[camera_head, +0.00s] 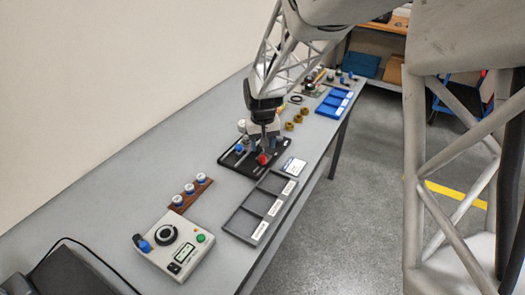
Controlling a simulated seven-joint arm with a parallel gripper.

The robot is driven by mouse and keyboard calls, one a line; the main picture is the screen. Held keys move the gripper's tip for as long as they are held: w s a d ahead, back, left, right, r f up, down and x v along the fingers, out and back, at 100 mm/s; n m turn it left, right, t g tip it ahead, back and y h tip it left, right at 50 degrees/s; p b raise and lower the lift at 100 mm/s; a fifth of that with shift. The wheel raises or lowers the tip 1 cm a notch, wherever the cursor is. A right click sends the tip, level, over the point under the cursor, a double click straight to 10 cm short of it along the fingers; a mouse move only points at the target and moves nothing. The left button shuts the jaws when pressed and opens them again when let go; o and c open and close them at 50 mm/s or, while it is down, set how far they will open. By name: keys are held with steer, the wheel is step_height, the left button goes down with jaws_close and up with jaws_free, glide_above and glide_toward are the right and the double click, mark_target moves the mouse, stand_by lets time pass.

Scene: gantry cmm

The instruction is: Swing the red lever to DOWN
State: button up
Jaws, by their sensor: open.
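A small red part (262,158), which looks like the red lever's knob, shows on a black fixture plate (239,167) at the middle of the grey table. The lever's arm and any UP or DOWN marking are too small or hidden to read. My gripper (264,146) points down over the fixture, right above or beside the red part. I cannot tell whether it touches it. The fingers are small and dark here; they are open, with nothing seen held.
A blue knob (239,149) stands on the fixture's left. A grey divided tray (243,224), a control box (178,243) and a brown rack (191,193) lie nearer. Brass rings (298,119) and a blue tray (333,103) lie beyond. The wall borders the table's left.

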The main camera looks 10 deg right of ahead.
steer(key=shift+r, duration=1)
steer(key=shift+s+r, duration=0.3)
steer(key=shift+r, duration=0.05)
steer(key=s+r+t, duration=0.1)
steer(key=s+r, duration=0.3)
steer(key=s, duration=0.6)
steer(key=s+r, duration=0.5)
steer(key=s, duration=0.5)
steer(key=s+r+t, duration=0.1)
steer(key=s+r, duration=0.3)
steer(key=s, duration=0.7)
steer(key=shift+d+r+t, duration=0.3)
steer(key=shift+d+r, duration=0.05)
steer(key=shift+r, duration=0.05)
